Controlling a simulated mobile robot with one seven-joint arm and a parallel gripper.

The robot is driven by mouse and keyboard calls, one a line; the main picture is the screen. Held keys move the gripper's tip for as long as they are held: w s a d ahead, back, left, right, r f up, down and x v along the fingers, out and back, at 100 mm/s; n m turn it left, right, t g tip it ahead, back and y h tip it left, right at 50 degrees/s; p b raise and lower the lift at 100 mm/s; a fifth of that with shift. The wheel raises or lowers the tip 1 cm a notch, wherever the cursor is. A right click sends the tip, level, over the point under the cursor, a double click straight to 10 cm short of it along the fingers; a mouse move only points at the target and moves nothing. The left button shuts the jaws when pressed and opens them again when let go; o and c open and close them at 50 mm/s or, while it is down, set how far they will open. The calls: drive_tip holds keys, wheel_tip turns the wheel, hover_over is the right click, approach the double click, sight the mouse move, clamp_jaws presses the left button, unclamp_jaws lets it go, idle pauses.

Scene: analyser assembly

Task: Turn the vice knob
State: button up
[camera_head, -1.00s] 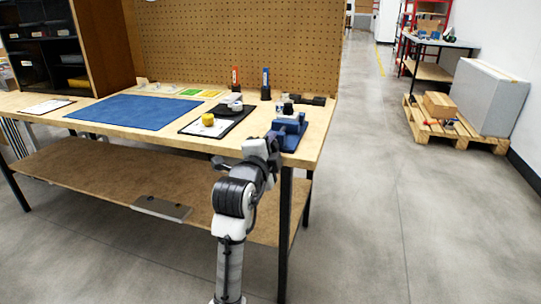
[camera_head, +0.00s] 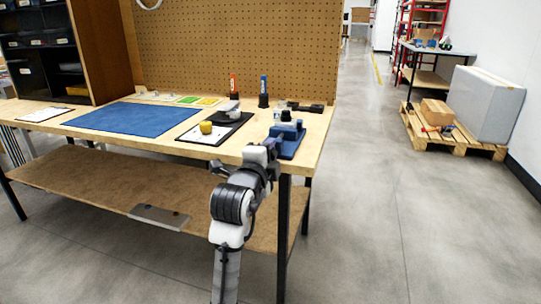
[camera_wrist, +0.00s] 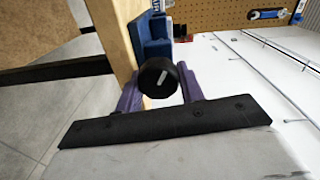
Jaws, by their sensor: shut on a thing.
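The blue vice (camera_head: 291,140) sits at the right front corner of the workbench and also shows in the wrist view (camera_wrist: 155,30). Its round black knob (camera_wrist: 158,78) has a white mark across its face, slanting up to the right in the wrist view. My gripper (camera_wrist: 159,88) is shut on the knob, with one purple finger on either side of it. In the head view my gripper (camera_head: 270,148) is at the vice's front, and my arm hides the knob there.
A black tray with a yellow object (camera_head: 206,127), a blue mat (camera_head: 132,118) and two upright tools, red (camera_head: 233,88) and blue (camera_head: 263,90), stand on the workbench (camera_head: 100,132). The floor to the right (camera_head: 365,220) is clear up to a loaded pallet (camera_head: 470,143).

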drive_tip(key=shift+w+a+y, duration=0.15)
drive_tip(key=shift+a+y, duration=0.15)
drive_tip(key=shift+a, duration=0.3)
drive_tip(key=o, duration=1)
drive_tip(key=shift+f, duration=0.2)
